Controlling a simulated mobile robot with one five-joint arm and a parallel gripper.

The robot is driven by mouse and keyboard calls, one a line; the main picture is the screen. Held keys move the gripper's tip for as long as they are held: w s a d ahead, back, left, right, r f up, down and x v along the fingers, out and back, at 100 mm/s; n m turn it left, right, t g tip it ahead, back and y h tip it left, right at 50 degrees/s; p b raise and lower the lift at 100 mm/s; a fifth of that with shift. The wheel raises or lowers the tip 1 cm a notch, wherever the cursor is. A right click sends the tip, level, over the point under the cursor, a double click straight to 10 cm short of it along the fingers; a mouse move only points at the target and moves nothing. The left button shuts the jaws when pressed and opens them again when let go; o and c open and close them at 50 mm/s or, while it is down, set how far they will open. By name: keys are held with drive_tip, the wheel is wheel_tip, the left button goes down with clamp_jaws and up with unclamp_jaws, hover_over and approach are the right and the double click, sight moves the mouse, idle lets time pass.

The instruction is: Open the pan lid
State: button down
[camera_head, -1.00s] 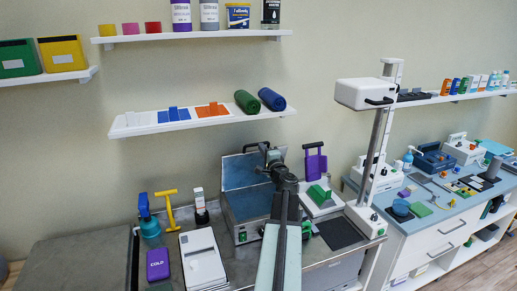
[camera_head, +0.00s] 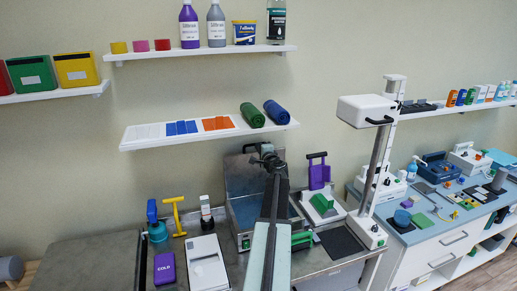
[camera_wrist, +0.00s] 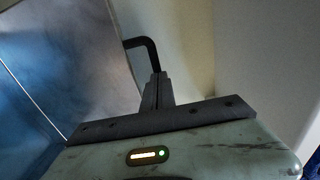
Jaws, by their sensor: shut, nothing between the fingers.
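The pan (camera_head: 244,241) is a metal box with a blue inside on the bench. Its lid (camera_head: 238,174) stands raised at the back, open. A dark handle (camera_head: 251,147) is at the lid's top edge; it shows as a black bent bar in the wrist view (camera_wrist: 142,42). My gripper (camera_head: 268,158) is at the upper right part of the lid. In the wrist view its fingers (camera_wrist: 157,80) are shut and empty, just beside the handle's end; I cannot tell whether they touch it. My arm hides the pan's right part.
A purple-handled device (camera_head: 318,172) with a green block (camera_head: 322,204) stands right of the pan. A white box (camera_head: 206,262), a purple cold pack (camera_head: 165,267) and a blue bottle (camera_head: 156,228) stand left. A shelf (camera_head: 140,144) hangs above.

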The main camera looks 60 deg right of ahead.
drive_tip(key=r+p+v, duration=0.2)
drive_tip(key=v, duration=1.1)
drive_tip(key=shift+a+p, duration=0.15)
drive_tip(key=shift+p, duration=0.15)
drive_tip(key=shift+s, duration=0.1)
